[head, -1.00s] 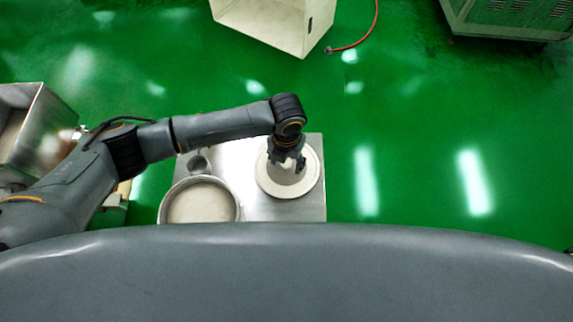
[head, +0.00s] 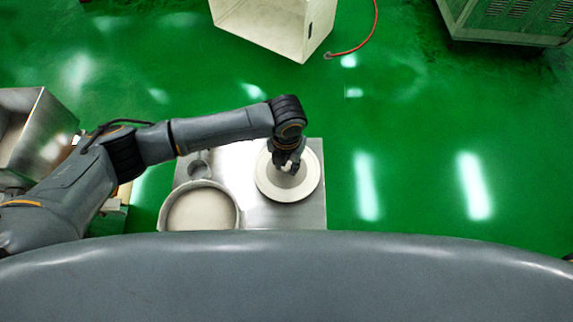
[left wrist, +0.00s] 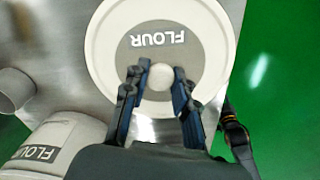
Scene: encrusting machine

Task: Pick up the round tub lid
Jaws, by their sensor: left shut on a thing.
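The round tub lid (head: 300,188) is a pale disc on the right part of the steel table. In the left wrist view the lid (left wrist: 205,28) has a grey centre marked FLOUR and a pale round knob (left wrist: 160,76). My left gripper (head: 288,168) is over the lid, pointing down. In the left wrist view its fingers (left wrist: 160,88) stand on either side of the knob, shut on it. The open round tub (head: 200,208) stands to the left of the lid; its wall in the left wrist view is also marked FLOUR. My right gripper is not in view.
The steel table (head: 245,200) has some bare room between tub and lid. A small round cup (head: 199,170) stands behind the tub. A steel bin (head: 38,140) is at the far left. A cream box (head: 275,25) and a red hose (head: 360,38) lie beyond, on green floor.

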